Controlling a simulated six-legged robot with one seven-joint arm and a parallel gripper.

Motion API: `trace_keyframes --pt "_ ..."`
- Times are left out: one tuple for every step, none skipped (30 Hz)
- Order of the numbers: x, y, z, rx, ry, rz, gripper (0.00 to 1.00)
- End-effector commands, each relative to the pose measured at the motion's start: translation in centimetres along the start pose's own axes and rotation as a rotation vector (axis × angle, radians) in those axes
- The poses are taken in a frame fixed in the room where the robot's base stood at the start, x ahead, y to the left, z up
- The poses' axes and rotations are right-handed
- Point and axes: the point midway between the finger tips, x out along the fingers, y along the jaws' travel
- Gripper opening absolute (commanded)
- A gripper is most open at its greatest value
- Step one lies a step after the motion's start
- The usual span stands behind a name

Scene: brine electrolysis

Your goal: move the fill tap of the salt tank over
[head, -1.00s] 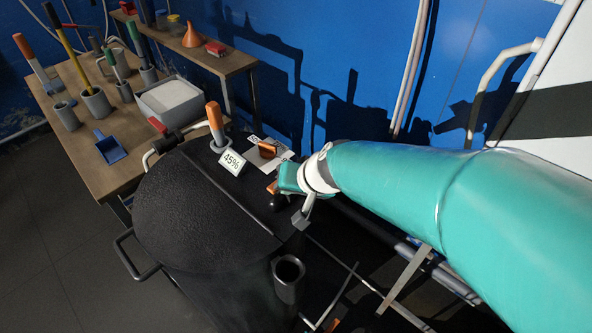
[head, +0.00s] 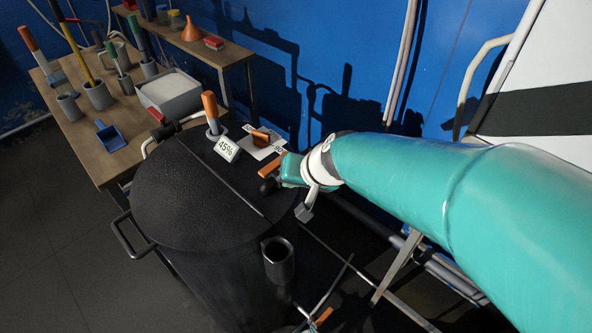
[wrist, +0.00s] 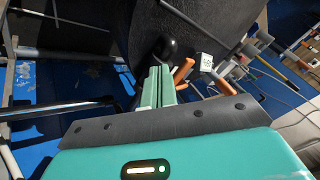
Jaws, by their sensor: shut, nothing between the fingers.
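The black salt tank (head: 195,205) fills the lower middle of the head view, with a flat lid and a 45% sign (head: 226,149) on its back edge. An orange lever (head: 272,165), which looks like the tap handle, shows with a dark round hub (head: 268,187) at the tank's right rim. In the wrist view the lever (wrist: 183,70) slants beside the black hub (wrist: 165,47). My green gripper (head: 291,171) is right beside the lever. Its shut, empty fingers (wrist: 159,75) point toward the hub in the wrist view; whether they touch the lever I cannot tell.
Another orange handle (head: 262,136) sits on a white plate behind the lever, and an upright orange-tipped handle (head: 210,105) stands behind the sign. A wooden bench (head: 125,150) with several cups and a grey tray (head: 170,95) is at left. A blue wall is behind.

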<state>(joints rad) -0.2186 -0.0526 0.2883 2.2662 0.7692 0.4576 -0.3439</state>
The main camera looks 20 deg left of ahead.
Motion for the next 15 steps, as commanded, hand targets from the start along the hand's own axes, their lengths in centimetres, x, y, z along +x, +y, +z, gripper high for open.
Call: trace_keyframes --pt "-0.8 -0.3 0.1 -0.003 0.003 0.0 0.0" --pt "-1.2 -0.5 0.2 -0.004 0.003 0.001 0.0" --pt "-1.7 -0.7 0.2 -0.002 0.003 0.0 0.0" --pt "-2.2 -0.9 0.3 -0.003 0.004 0.0 0.0" --pt "-2.6 -1.1 0.4 -0.003 0.003 0.0 0.0" --pt "-3.3 -1.3 0.5 -0.003 0.004 0.001 0.0" --pt "-3.7 -1.5 0.6 -0.002 0.004 0.001 0.0" --pt "-4.2 -1.7 0.7 -0.002 0.003 0.0 0.0" --pt "-4.8 -1.9 0.8 -0.003 0.004 0.001 0.0" --pt "-5.3 -2.1 0.9 -0.003 0.003 0.001 0.0" --pt "-5.7 -2.2 1.0 -0.002 0.003 0.001 0.0" --pt "-6.2 -2.4 1.1 -0.002 0.003 0.001 0.0" --pt "-6.6 -2.5 1.2 -0.002 0.002 0.0 0.0" --pt "-6.9 -2.6 1.2 -0.001 0.002 0.001 0.0" --pt "-7.2 -2.7 1.3 -0.001 0.002 0.001 0.0"
